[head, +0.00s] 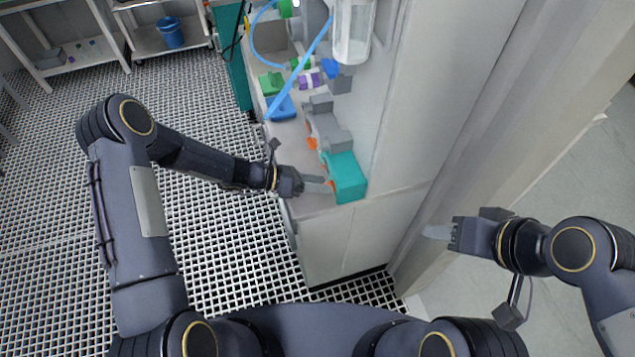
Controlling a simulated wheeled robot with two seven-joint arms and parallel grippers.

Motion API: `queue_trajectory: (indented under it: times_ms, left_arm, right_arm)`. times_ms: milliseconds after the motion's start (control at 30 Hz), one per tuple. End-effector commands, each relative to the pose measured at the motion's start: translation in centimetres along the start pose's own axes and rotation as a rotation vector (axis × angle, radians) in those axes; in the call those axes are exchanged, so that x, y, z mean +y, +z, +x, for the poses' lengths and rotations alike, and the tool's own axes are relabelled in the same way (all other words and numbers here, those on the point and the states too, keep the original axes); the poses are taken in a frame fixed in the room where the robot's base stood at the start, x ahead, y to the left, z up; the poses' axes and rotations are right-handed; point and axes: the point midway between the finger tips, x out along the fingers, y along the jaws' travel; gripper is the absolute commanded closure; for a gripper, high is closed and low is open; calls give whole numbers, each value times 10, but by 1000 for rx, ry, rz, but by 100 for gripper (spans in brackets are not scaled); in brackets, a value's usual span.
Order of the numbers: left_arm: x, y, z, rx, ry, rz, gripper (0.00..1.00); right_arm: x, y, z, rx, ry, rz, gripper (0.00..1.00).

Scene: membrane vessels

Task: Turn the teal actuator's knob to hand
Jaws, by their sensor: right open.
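The teal actuator (346,177) is a teal box at the near end of a grey bench top. Whether the fingers are closed on the knob is too small to tell. My right gripper (437,231) is open and empty, off to the right in front of a pale wall panel, away from the actuator.
Behind the teal actuator stand a grey actuator (326,127) with an orange part, then blue, green and purple blocks. A clear cylinder (353,32) and a blue hose (298,68) rise above them. A pale wall (440,90) bounds the right. Grating floor (225,250) lies open at left.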

Motion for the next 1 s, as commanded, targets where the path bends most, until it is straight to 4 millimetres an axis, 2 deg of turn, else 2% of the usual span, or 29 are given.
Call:
queue_trajectory:
  times_ms: [367, 800, 1000]
  left_arm:
    - [0, -1, -3, 1, 1, 1, 40]
    - [1, -1, -69, 0, 2, 2, 40]
    - [0, 0, -78, 0, -1, 0, 40]
  right_arm:
    - [0, 1, 1, 0, 0, 0, 55]
    - [6, 6, 13, 0, 0, 0, 55]
    - [6, 7, 13, 0, 0, 0, 55]
